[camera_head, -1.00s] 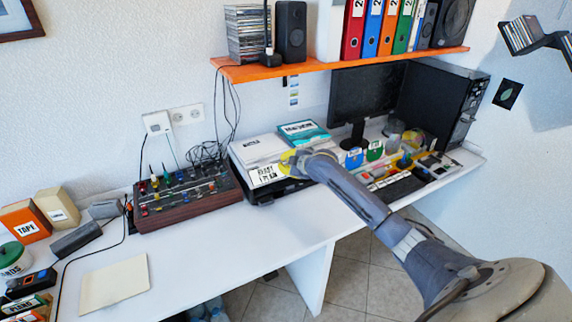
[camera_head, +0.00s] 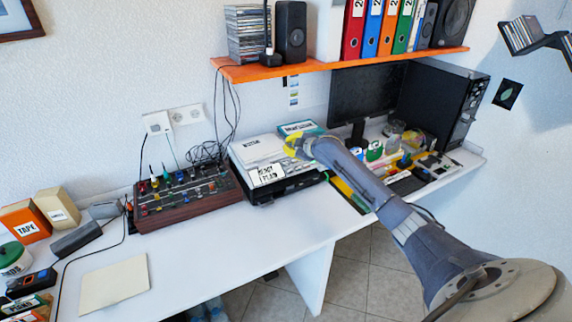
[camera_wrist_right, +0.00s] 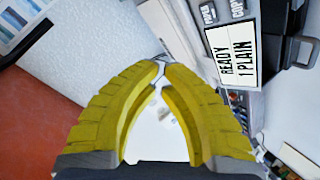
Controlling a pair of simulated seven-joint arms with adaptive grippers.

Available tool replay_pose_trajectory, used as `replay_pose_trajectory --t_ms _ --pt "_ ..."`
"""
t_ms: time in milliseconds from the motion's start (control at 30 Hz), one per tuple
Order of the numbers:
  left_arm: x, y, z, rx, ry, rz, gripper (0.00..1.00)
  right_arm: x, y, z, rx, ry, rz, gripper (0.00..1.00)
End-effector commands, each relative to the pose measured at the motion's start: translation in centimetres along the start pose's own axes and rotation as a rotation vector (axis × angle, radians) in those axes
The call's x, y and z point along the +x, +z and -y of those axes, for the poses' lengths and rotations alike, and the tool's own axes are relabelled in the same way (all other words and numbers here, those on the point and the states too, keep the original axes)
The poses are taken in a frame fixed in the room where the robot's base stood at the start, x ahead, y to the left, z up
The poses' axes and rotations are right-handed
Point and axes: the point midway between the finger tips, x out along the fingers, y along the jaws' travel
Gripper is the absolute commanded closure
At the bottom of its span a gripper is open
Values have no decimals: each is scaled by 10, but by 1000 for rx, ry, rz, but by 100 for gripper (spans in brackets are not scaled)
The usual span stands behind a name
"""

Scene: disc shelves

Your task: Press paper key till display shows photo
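The printer (camera_head: 262,152), a white and dark machine, stands on the desk in the head view. Its white display (camera_head: 270,174) is on the front. In the right wrist view the display (camera_wrist_right: 232,58) reads "READY" and "1 PLAIN". Beside it are two small dark-labelled keys; one (camera_wrist_right: 238,8) looks like "COPY", the other (camera_wrist_right: 208,13) is hard to read and may be "PAPER". My right gripper (camera_head: 290,146) has yellow fingers and is above the printer's right part. In the wrist view its fingertips (camera_wrist_right: 160,66) meet, with nothing between them. My left gripper is not in view.
A mixer box (camera_head: 185,200) with knobs and cables stands left of the printer. A monitor (camera_head: 365,98) and a dark computer tower (camera_head: 440,105) stand behind at right. The orange shelf (camera_head: 340,65) hangs above. The desk front (camera_head: 220,235) is clear.

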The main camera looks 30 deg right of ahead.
Motion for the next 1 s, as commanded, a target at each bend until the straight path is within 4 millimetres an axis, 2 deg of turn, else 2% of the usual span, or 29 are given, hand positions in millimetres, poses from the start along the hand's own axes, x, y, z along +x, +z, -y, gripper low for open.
replay_pose_trajectory --t_ms 600,1000 --pt "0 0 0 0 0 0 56 52 28 28 0 -1 1 100" --pt "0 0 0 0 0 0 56 66 35 35 0 0 0 100"
